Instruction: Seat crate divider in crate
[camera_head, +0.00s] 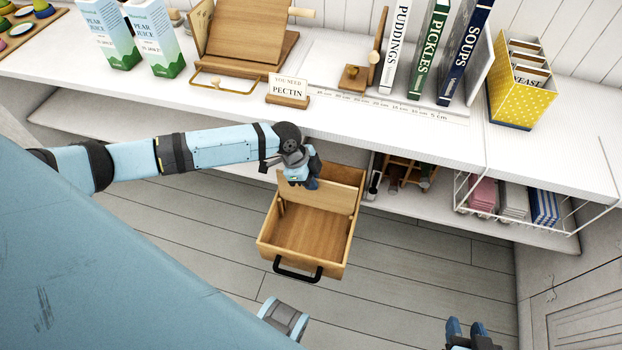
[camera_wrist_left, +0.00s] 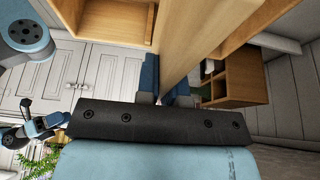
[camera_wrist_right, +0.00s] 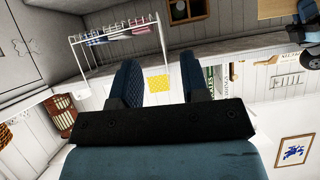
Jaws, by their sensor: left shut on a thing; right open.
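The crate (camera_head: 335,258) is a light wooden box with a black handle on its near side, below the worktop's front edge. The crate divider (camera_head: 335,199) is a flat wooden panel standing crosswise in the crate, splitting it into a near and a far compartment. I cannot tell how deep its lower edge sits. My left gripper (camera_head: 304,182) is shut on the divider's upper edge; in the left wrist view the divider (camera_wrist_left: 205,38) runs between the blue fingers (camera_wrist_left: 165,85). My right gripper (camera_head: 466,328) is open and empty, well to the right of the crate; its spread fingers (camera_wrist_right: 160,80) show in the right wrist view.
The white worktop (camera_head: 400,125) carries juice cartons (camera_head: 160,40), a wooden stand (camera_head: 240,30), a PECTIN sign (camera_head: 288,90), upright books (camera_head: 430,50) and a yellow file box (camera_head: 520,85). A wire basket (camera_head: 515,215) sits on the shelf right of the crate. Floor room is clear around it.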

